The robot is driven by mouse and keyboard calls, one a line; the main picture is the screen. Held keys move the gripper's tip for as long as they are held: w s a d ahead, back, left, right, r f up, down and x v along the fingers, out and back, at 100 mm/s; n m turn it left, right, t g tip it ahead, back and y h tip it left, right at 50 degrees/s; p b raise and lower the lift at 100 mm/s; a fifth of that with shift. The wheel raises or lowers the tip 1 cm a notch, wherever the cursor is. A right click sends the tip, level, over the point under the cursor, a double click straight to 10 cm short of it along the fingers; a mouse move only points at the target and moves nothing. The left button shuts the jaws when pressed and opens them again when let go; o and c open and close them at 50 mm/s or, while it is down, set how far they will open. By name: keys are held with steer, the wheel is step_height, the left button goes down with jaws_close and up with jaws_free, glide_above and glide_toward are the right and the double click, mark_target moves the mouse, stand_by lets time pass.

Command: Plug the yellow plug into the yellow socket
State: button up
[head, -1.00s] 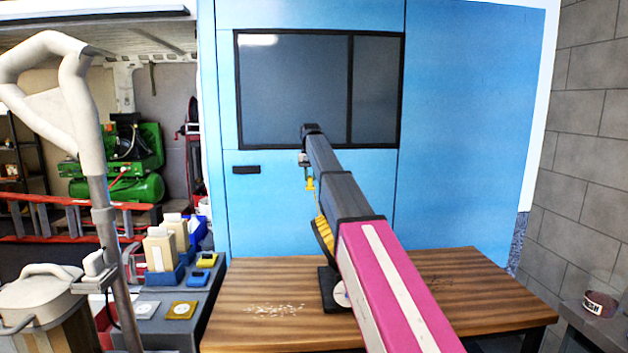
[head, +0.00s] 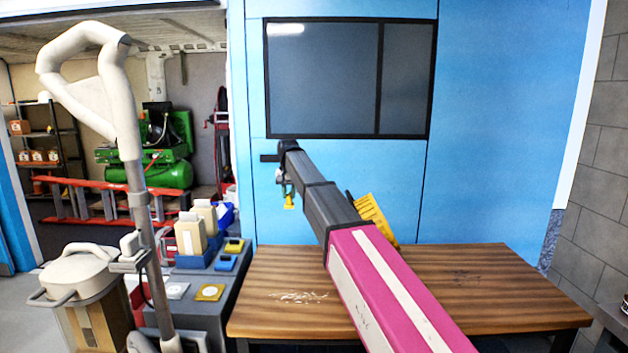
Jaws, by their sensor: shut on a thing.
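My gripper (head: 287,190) hangs below the dark far end of my outstretched arm, in front of the blue wall. It is small in the view and is shut on the yellow plug (head: 289,203), which sticks out below it. A yellow plate with a pale round face (head: 209,292), which looks like the yellow socket, lies on the grey bench at lower left. The plug is up and to the right of this plate, clearly apart from it. The plug's prongs are too small to make out.
A grey plate (head: 174,291) lies beside the yellow one. Blue and yellow blocks (head: 226,263) and beige boxes (head: 190,237) stand behind. A wooden table (head: 285,277) is at right. A white-handled pole (head: 120,100) stands at left, close to the bench.

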steer(key=s+a+f, duration=0.7)
steer(key=s+a, duration=0.5)
steer(key=a, duration=0.1)
steer(key=s+a+f, duration=0.7)
steer(key=s+a, duration=0.5)
steer(key=shift+s+a+f, duration=0.25)
steer(key=shift+s+a, duration=0.05)
steer(key=shift+a, duration=0.05)
steer(key=shift+f, duration=0.15)
steer(key=shift+f, duration=2.75)
steer(key=shift+f, duration=0.55)
steer(key=o, duration=0.9)
steer(key=shift+o, duration=0.2)
